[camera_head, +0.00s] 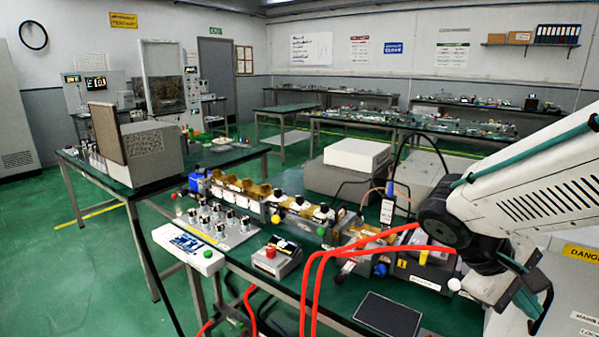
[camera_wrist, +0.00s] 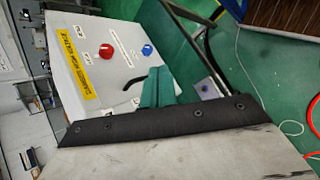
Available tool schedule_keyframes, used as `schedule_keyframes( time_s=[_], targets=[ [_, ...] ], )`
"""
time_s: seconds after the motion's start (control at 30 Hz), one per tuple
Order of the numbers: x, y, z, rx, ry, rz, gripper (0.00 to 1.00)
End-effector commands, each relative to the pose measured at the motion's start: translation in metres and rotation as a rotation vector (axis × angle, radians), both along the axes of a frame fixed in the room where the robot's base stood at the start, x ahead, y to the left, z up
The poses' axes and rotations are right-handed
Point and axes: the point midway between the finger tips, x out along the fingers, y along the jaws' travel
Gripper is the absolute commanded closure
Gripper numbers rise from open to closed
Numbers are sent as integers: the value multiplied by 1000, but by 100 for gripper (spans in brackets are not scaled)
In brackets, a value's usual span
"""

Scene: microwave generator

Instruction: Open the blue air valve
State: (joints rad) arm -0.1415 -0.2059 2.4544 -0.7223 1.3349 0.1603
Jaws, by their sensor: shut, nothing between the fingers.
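The blue valve knob (camera_wrist: 147,50) sits on a white panel (camera_wrist: 84,62) in the wrist view, near the panel's right edge. A red knob (camera_wrist: 106,51) is to its left on the same panel. My gripper (camera_wrist: 157,74) shows as teal fingers close together, empty, just below the blue knob in the picture. I see a gap between the fingertips and the knob in the picture, but cannot tell the depth. I cannot make out the blue valve in the head view.
A yellow label (camera_wrist: 71,65) runs along the panel, and a black curved handle or hose (camera_wrist: 132,84) is beside my fingers. Red hoses (camera_head: 318,270) arch over the bench (camera_head: 270,291) in the head view. Green floor (camera_head: 85,265) is open at the left.

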Motion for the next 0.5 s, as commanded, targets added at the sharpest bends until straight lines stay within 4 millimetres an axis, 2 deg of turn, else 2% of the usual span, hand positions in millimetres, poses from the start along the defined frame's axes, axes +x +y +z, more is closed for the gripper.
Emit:
schedule_keyframes(
  time_s=[0.03,0.13,0.27,0.37,0.5],
  targets=[
    [18,-4,-7,-83,49,56,100],
    [55,-9,-16,-247,113,179,100],
    [108,-2,-35,-447,172,365,100],
    [150,14,-56,-586,202,526,100],
    [202,50,-99,-753,220,774,100]
  ],
)
